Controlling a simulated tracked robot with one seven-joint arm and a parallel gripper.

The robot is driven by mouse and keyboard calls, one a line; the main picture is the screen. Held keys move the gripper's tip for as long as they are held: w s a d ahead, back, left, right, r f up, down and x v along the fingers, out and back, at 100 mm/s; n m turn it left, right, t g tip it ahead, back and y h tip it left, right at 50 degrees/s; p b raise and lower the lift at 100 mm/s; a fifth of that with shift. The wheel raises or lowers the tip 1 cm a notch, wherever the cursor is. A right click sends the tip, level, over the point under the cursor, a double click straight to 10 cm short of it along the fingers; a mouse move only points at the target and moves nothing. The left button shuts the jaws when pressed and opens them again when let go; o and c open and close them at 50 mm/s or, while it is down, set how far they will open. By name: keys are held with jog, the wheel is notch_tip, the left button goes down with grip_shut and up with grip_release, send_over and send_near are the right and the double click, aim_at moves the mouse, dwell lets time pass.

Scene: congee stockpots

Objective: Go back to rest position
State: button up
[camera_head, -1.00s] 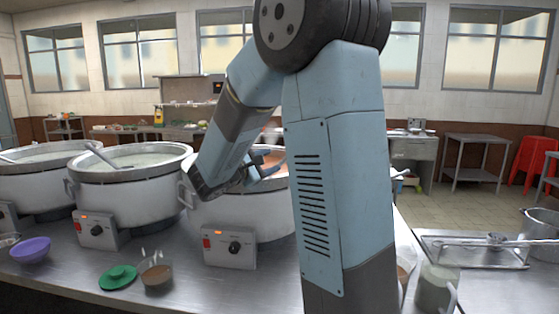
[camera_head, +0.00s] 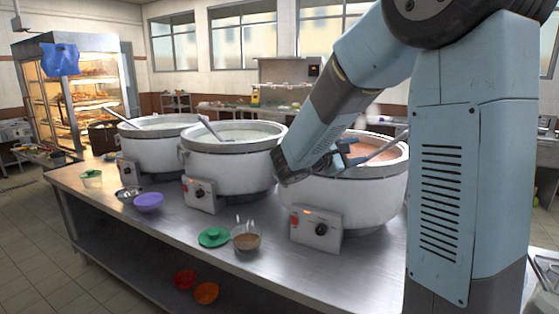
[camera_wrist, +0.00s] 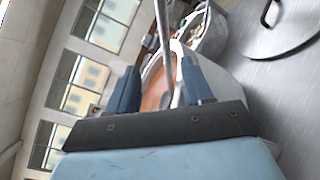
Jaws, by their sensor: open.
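My gripper (camera_head: 352,153) is at the rim of the right stockpot (camera_head: 372,192), which holds orange-brown congee. In the wrist view its two blue fingers (camera_wrist: 158,90) stand apart, with the pot's rim and a metal ladle handle (camera_wrist: 163,40) seen beyond and between them. The fingers do not visibly close on the handle. My arm bends down from the upper right and hides part of the right pot's far side. The middle stockpot (camera_head: 228,160) and the left stockpot (camera_head: 155,150) hold pale congee, each with a ladle handle leaning out.
The steel table (camera_head: 110,198) carries a purple bowl (camera_head: 148,202), a green lid (camera_head: 214,237) and a glass cup of brown contents (camera_head: 246,238). Red and orange bowls (camera_head: 205,292) lie on the shelf below. A lit food cabinet (camera_head: 90,95) stands at the left. Floor is free at the left.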

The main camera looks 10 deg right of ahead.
jog(key=s+f+m+g+y, duration=0.3)
jog(key=s+m+g+y, duration=0.35)
jog(key=s, duration=1.15)
jog(key=s+a+m+t+y, duration=0.5)
jog(key=s+a+t+y, duration=0.1)
jog(key=s+a+y, duration=0.2)
jog(key=shift+a+y, duration=0.65)
jog(key=shift+y, duration=0.5)
